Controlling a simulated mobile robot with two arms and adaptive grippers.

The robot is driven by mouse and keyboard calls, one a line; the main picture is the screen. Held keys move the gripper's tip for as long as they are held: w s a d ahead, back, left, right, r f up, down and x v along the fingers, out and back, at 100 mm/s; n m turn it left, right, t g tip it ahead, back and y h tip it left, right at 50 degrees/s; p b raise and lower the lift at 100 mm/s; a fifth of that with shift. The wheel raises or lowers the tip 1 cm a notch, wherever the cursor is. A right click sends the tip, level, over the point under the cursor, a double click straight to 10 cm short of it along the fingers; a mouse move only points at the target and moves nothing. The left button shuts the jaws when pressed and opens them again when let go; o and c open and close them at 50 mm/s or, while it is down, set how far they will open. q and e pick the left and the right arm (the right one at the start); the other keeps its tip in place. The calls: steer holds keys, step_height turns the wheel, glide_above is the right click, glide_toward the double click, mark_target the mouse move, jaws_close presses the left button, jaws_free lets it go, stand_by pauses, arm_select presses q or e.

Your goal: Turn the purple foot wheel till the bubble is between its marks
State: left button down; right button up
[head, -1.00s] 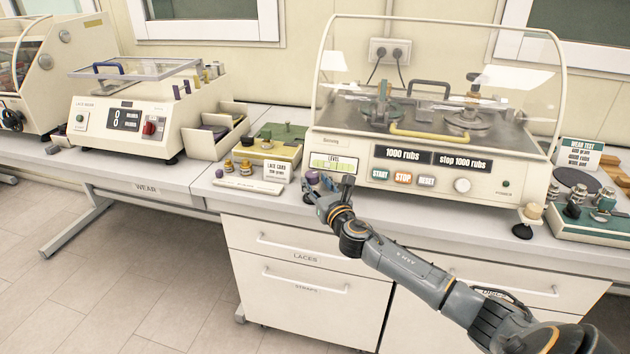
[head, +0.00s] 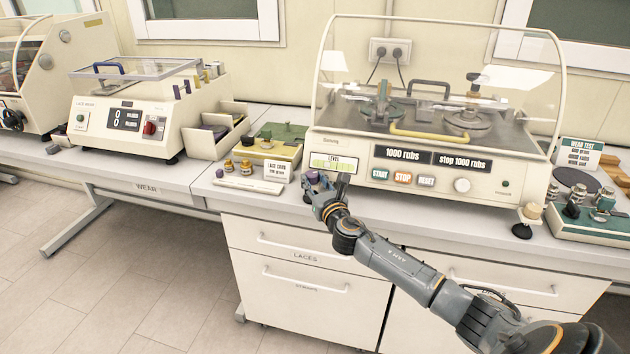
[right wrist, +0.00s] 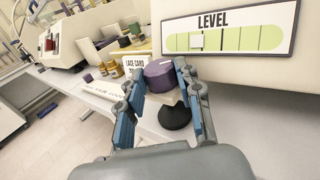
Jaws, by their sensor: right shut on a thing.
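The purple foot wheel (right wrist: 160,74) sits under the front left corner of the rub tester, above a black foot (right wrist: 175,115). It also shows small in the head view (head: 312,176). My right gripper (right wrist: 161,78) is shut on the wheel, one finger on each side; it also shows in the head view (head: 325,184). The level strip (right wrist: 262,38) is on the tester's front, above the wheel. Its pale bubble (right wrist: 196,41) lies left of the strip's middle, left of the dark marks. My left gripper is not in view.
A lace card sign (head: 277,171), small yellow jars (head: 245,167) and a white bar (head: 248,185) stand left of the wheel. The START, STOP and RESET buttons (head: 402,178) are to its right. The bench's front edge is close below.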

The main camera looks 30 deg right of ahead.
steer(key=m+h, duration=0.1)
steer(key=m+g+h+p, duration=0.1)
steer(key=shift+w+a+r+h, duration=0.1)
steer(key=shift+a+h, duration=0.25)
steer(key=shift+h, duration=0.05)
steer(key=m+g+h, duration=0.2)
steer(key=h, duration=0.1)
steer(key=shift+w+a, duration=0.15)
steer(key=shift+a, duration=0.05)
steer(key=m+g+h, duration=0.2)
steer(key=h, duration=0.1)
steer(key=shift+w+a+m, duration=0.1)
steer(key=shift+w+m, duration=0.05)
steer(key=shift+m, duration=0.15)
steer(key=shift+w+a+m+g+h+b, duration=0.1)
steer(key=shift+m+g+h+b, duration=0.65)
steer(key=shift+g, duration=0.55)
steer(key=shift+m, duration=0.25)
steer(key=o, duration=0.9)
